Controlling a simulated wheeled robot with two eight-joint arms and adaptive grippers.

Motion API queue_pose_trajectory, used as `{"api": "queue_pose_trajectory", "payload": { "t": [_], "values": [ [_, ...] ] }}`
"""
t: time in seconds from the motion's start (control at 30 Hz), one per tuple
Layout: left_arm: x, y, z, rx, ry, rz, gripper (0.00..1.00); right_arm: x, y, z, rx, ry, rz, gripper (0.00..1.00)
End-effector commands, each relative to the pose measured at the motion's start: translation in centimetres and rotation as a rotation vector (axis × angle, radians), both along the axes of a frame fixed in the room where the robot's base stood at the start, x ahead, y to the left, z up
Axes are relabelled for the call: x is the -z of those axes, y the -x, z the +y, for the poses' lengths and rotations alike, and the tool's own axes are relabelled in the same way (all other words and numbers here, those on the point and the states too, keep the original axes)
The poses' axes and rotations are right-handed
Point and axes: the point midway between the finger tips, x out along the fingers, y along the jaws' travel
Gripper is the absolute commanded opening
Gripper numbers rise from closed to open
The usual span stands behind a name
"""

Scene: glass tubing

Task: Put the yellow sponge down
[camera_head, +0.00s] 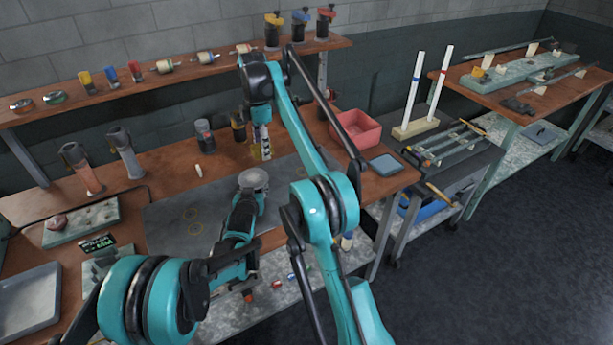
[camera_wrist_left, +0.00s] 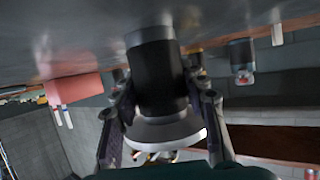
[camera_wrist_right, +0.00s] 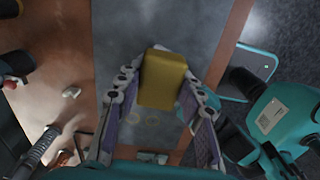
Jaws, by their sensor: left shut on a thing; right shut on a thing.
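The yellow sponge (camera_wrist_right: 163,80) is a block between the two fingers of my right gripper (camera_wrist_right: 160,98), which is shut on it. In the head view the right gripper (camera_head: 264,150) points down over the back of the bench, and only a sliver of sponge (camera_head: 255,151) shows beside it. The grey mat (camera_wrist_right: 200,25) lies beneath; I cannot tell the gap under the sponge. My left gripper (camera_wrist_left: 165,108) is shut on a dark cylinder (camera_wrist_left: 158,75) with a pale round flange (camera_wrist_left: 165,130). The flange also shows in the head view (camera_head: 253,180), over the mat.
A dark jar (camera_head: 204,136) stands left of the right gripper, and a small pale piece (camera_head: 198,171) lies nearby. A red bin (camera_head: 356,130) and a blue-grey pad (camera_head: 385,165) are to the right.

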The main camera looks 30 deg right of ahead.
Motion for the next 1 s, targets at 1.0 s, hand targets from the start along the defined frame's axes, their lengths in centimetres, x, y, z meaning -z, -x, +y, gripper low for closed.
{"api": "queue_pose_trajectory", "payload": {
  "t": [1.0],
  "values": [
    [0.0, 0.0, 0.0, 0.000, 0.000, 0.001, 0.03, 12.7, 6.3, -24.3, -0.032, 0.000, 0.000, 0.11]
  ]
}}
